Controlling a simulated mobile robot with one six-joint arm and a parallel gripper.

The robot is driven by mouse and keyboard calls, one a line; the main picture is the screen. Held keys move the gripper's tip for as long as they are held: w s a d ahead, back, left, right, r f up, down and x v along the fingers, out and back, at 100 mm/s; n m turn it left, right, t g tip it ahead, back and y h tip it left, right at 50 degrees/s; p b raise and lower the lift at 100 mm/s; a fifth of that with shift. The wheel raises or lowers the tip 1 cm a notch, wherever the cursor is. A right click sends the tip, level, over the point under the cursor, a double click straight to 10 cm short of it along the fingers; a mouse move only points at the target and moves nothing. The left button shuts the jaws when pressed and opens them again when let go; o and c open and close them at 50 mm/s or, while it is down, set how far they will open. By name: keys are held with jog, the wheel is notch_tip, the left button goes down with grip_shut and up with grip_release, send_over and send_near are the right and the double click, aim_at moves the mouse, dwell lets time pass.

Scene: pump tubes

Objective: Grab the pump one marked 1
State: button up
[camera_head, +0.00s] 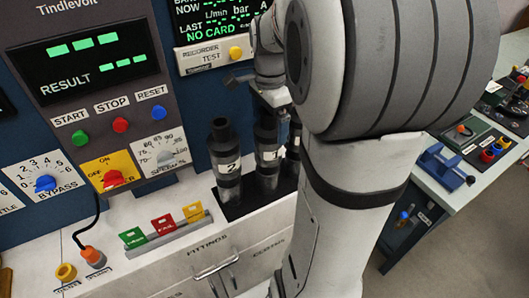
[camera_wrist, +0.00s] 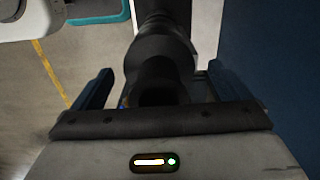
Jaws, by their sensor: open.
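The pump tube marked 1 (camera_head: 267,175) stands upright in a dark holder (camera_head: 233,211), with its white label facing the head camera. A tube marked 2 (camera_head: 227,184) stands to its left. A third dark tube (camera_head: 293,150) is partly hidden by my arm on the right. My gripper (camera_head: 281,128) is at the upper part of tube 1 and covers some of its top. In the wrist view my gripper (camera_wrist: 160,72) has its blue fingers apart, with a dark tube (camera_wrist: 165,50) between them. I cannot tell whether either finger touches it.
The control panel (camera_head: 100,62) with knobs and buttons rises close behind the tubes. A side table (camera_head: 480,165) with small devices is at right. My arm blocks much of the middle.

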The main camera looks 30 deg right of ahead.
jog(key=shift+f, duration=1.15)
jog(key=c, duration=2.1)
jog(key=shift+r, duration=0.15)
grip_shut()
jog(key=shift+r, duration=0.1)
